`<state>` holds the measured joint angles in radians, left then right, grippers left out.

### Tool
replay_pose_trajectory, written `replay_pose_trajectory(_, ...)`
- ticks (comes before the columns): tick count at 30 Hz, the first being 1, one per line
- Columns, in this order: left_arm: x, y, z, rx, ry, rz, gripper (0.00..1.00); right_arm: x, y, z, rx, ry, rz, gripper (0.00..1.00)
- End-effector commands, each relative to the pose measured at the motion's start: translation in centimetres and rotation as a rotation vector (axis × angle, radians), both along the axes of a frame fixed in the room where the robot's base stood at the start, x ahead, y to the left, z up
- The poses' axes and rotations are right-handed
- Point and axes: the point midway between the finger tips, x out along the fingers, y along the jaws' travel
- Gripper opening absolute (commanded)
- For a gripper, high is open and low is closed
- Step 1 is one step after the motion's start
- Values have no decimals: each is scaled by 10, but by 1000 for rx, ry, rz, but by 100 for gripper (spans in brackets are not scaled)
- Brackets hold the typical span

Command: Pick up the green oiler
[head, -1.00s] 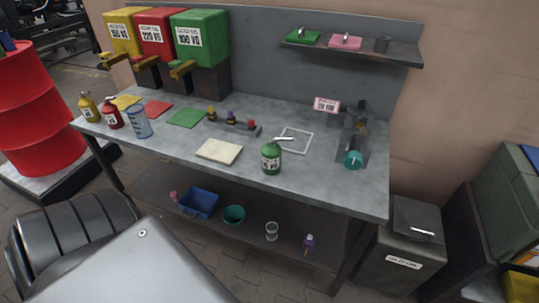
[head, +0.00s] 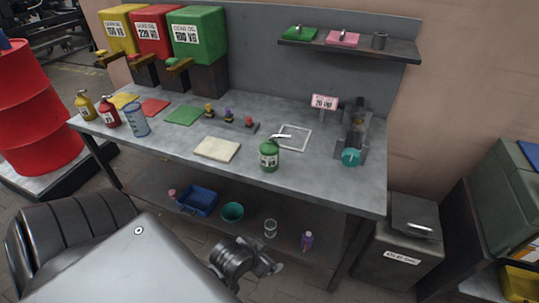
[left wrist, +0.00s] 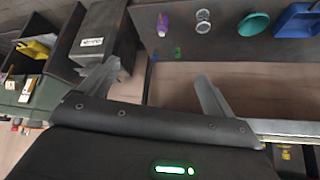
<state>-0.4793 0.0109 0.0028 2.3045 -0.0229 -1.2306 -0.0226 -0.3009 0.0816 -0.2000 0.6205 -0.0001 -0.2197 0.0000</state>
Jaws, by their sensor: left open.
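The green oiler (head: 269,157) stands upright near the front edge of the grey workbench (head: 330,188), with a pale label and a metal spout. My left gripper (head: 274,262) is low in front of the bench, below the oiler and apart from it. In the left wrist view, my left gripper (left wrist: 158,85) has its fingers spread with nothing between them; the oiler does not show there. My right gripper is not in view.
A cream cloth (head: 217,149) lies left of the oiler, and a white square outline (head: 294,137) is behind it. A red oiler (head: 109,113) and a yellow oiler (head: 85,105) stand at the left end. The lower shelf holds a blue bin (head: 198,202) and a purple bottle (head: 307,240).

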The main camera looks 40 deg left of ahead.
Motion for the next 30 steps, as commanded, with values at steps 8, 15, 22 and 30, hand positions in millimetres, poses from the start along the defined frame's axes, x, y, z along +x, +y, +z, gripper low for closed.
replay_pose_trajectory(8,89,42,45,14,-384,175,89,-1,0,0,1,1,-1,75)
replay_pose_trajectory(15,144,93,84,96,-716,364,89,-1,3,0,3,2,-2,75)
replay_pose_trajectory(22,162,129,111,201,-932,510,89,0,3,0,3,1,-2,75)
replay_pose_trajectory(30,167,137,117,224,-968,533,89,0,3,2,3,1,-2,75)
